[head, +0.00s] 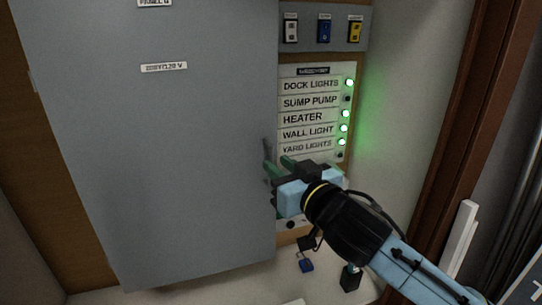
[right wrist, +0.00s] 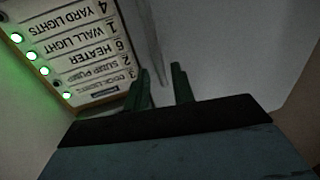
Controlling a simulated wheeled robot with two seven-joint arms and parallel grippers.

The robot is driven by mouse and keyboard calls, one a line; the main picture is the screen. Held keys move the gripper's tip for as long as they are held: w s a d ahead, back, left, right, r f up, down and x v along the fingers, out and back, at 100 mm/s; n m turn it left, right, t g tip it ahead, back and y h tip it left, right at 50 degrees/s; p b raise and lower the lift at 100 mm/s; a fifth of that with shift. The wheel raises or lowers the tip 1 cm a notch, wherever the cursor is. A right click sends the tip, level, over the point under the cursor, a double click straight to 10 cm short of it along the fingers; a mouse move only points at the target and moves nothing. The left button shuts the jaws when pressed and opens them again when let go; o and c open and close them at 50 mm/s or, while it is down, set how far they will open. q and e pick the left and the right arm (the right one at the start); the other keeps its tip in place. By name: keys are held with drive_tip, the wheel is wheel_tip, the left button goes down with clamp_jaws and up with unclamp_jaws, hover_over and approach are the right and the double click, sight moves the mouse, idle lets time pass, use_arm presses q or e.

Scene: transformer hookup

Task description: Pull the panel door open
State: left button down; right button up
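The grey panel door (head: 150,150) fills the left and middle of the head view and looks shut or nearly so. A thin grey handle-like piece (head: 267,150) stands at its right edge, partly hidden by my gripper. My right gripper (head: 277,166) is at this edge, its green fingers pointing toward the door. In the right wrist view the fingers (right wrist: 160,85) stand apart, with a thin grey bar (right wrist: 154,45) reaching down between them. I cannot tell whether they touch it. My left gripper is not in view.
A label board (head: 312,110) with several green lights is right of the door. Above it is a grey strip with three switches (head: 325,30). A blue tag (head: 306,266) and a black block (head: 350,278) are below. A brown door frame (head: 455,130) stands at the right.

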sight(272, 160)
drive_tip(key=shift+x, duration=1.95)
clamp_jaws()
